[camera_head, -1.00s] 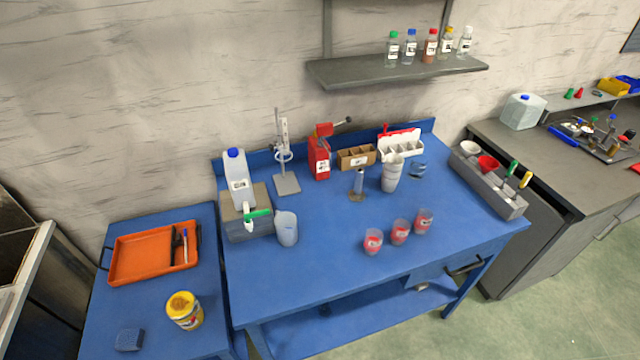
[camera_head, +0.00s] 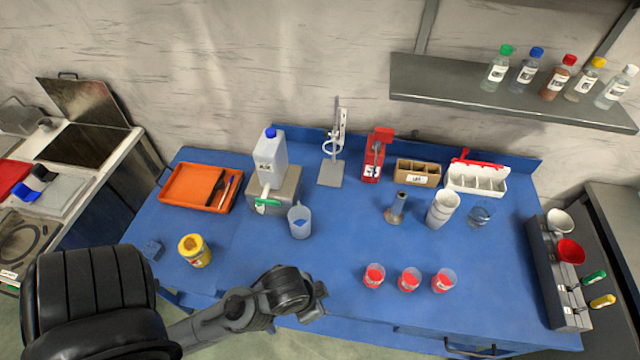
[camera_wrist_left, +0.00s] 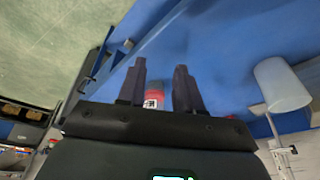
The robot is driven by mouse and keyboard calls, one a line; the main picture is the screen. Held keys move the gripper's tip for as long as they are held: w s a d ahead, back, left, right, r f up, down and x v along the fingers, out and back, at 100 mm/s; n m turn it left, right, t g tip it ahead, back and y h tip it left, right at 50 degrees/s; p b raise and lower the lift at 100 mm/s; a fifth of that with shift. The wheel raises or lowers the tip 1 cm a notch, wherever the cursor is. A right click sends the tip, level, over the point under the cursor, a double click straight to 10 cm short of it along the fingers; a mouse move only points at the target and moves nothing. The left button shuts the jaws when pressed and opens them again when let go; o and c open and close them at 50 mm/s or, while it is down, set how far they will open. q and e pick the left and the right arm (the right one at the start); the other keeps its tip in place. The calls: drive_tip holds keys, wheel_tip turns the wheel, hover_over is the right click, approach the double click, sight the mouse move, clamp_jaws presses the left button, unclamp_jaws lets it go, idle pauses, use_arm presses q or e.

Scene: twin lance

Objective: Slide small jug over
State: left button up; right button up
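The small jug (camera_head: 300,221), translucent and pale blue, stands upright on the blue table just right of the grey block (camera_head: 286,187). My left gripper (camera_head: 320,297) is at the table's front edge, in front of the jug and apart from it. In the left wrist view its two dark fingers (camera_wrist_left: 158,75) are spread, with nothing held between them. A red labelled object (camera_wrist_left: 154,97) shows beyond the gap. A pale cylinder (camera_wrist_left: 281,86) at the right of that view may be the jug; I cannot tell. My right gripper is not in view.
Left are an orange tray (camera_head: 190,186) and yellow tub (camera_head: 195,250). Red-filled cups (camera_head: 409,280) stand front right. The table (camera_head: 335,245) is clear between jug and cups.

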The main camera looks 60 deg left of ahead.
use_arm(q)
drive_tip(key=w+a+r+n+p, duration=0.2)
drive_tip(key=a+r+p, duration=0.1)
drive_tip(key=r+p, duration=1.3)
drive_tip(key=n+g, duration=0.4)
drive_tip(key=n, duration=1.2)
hover_over(308, 211)
drive_tip(key=shift+y, duration=0.3)
drive_tip(key=f, duration=1)
drive_tip(key=shift+d+f+b, duration=0.35)
drive_tip(key=shift+b, duration=0.05)
drive_tip(key=shift+w+a+f+n, duration=0.15)
drive_tip(key=shift+a+f+n, duration=0.2)
drive_tip(key=shift+n, duration=0.15)
drive_tip(key=shift+f, duration=0.1)
wheel_tip(308, 211, down, 9)
drive_tip(key=shift+f, duration=0.15)
drive_tip(key=shift+s+f, duration=0.2)
drive_tip(key=shift+f, duration=0.45)
drive_tip(key=shift+c, duration=0.5)
